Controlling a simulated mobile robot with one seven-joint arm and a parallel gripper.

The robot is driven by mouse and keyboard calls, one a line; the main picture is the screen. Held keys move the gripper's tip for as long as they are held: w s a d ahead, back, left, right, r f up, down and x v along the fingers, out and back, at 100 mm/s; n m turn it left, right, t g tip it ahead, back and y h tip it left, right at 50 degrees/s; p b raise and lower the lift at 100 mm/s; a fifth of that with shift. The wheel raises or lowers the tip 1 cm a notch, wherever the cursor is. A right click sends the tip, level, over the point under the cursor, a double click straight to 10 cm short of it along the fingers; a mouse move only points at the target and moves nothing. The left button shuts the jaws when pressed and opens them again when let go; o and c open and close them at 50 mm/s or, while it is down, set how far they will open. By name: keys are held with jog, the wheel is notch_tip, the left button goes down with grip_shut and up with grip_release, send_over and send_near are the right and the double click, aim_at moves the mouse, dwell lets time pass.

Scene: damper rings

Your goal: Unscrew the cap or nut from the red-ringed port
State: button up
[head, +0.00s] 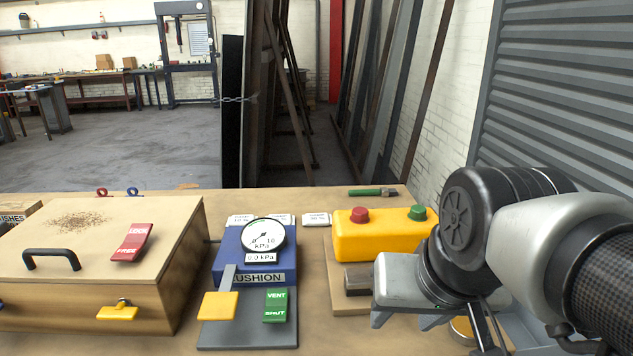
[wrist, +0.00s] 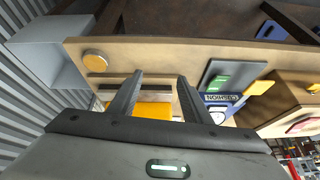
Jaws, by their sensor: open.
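No port with a red ring around it, and no nut on one, can be made out in either view. A small red ring (head: 102,192) stands at the back edge of the wooden box (head: 185,235), left of a similar blue ring (head: 133,191). A round brass-coloured disc (wrist: 95,57) lies by the board's edge in the wrist view; it is partly hidden by my arm in the head view (head: 463,328). I cannot tell whether it is a cap. My gripper (wrist: 160,75) is open and empty, its fingers apart above the bench, right of the disc in the wrist view.
A blue gauge unit (head: 240,262) with a yellow lever (head: 218,305) and green vent switch (head: 276,305) stands mid-bench. A yellow button box (head: 375,240) stands right of it, near my arm. A green-handled brush (head: 370,192) lies at the back edge.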

jog(key=w+r+m+g+y+p, duration=0.1)
jog(key=w+r+m+p, duration=0.5)
jog(key=w+m+p, duration=0.15)
jog(key=w+r+m+g+p, duration=0.2)
jog(key=w+r+m+p, duration=0.5)
jog(key=w+m, duration=0.15)
jog(key=m+g+h+p, duration=0.1)
jog(key=m+g+p, duration=0.1)
jog(key=m+p, duration=1.55)
send_over(360, 210)
jog(key=b, duration=0.2)
notch_tip(360, 210, down, 6)
jog(key=m, duration=0.1)
jog(key=shift+f, duration=0.1)
jog(key=shift+f+b, duration=1.6)
jog(key=shift+f, duration=2.85)
jog(key=shift+c, duration=0.5)
